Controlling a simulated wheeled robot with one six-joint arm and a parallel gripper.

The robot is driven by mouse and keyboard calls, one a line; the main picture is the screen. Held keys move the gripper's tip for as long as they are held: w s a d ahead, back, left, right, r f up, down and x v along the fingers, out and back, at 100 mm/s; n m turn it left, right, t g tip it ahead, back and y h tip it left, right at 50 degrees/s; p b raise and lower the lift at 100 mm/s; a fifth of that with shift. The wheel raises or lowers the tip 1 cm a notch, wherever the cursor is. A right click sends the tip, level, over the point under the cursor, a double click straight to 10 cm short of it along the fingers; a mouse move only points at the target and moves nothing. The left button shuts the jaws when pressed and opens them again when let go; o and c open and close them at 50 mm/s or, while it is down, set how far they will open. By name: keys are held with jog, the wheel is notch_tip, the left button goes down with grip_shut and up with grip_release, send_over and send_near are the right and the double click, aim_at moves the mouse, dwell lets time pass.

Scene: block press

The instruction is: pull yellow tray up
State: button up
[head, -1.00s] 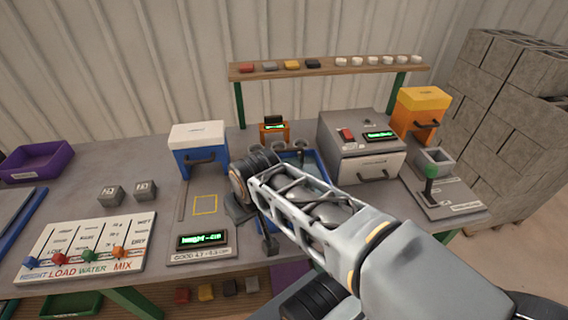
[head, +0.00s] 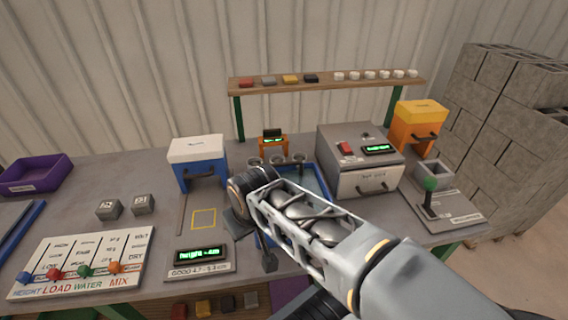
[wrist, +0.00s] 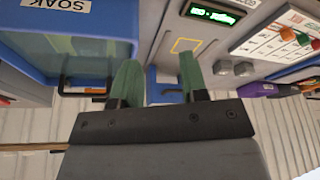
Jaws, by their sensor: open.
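I cannot make out a tray that is plainly yellow. A yellow-orange box (head: 418,128) with a dark handle stands at the right of the bench in the head view. My gripper (head: 254,242) is in front of the blue soak tank (head: 310,180), largely hidden by my arm. In the wrist view, my gripper (wrist: 158,75) is open, with two green fingers apart and nothing visible between them. The soak tank (wrist: 75,28) shows there at upper left, with a black handle (wrist: 85,94) left of the fingers. My arm hides part of the tank's inside.
A grey machine (head: 360,155) stands right of the tank. A white-topped blue box (head: 197,152) and a display panel (head: 202,252) stand left. A shelf (head: 325,80) runs behind. Two grey blocks (head: 109,209) and a slider board (head: 85,260) lie left.

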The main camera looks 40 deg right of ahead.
jog(key=n+y+p, duration=0.2)
jog(key=n, duration=0.2)
send_near(280, 164)
jog(key=s+d, duration=0.3)
notch_tip(280, 164, up, 5)
jog(key=w+n, duration=0.2)
jog(key=n, duration=0.5)
jog(key=w+a+f, duration=0.1)
jog(key=f, duration=0.3)
jog(key=w+a+f+n, duration=0.1)
jog(key=a+f, duration=0.1)
jog(key=f, duration=0.2)
jog(key=w+a+f+n+y+p, duration=0.1)
jog(key=w+f, duration=0.1)
jog(key=f, duration=0.2)
jog(key=shift+a+f, duration=0.2)
jog(key=shift+f, duration=0.2)
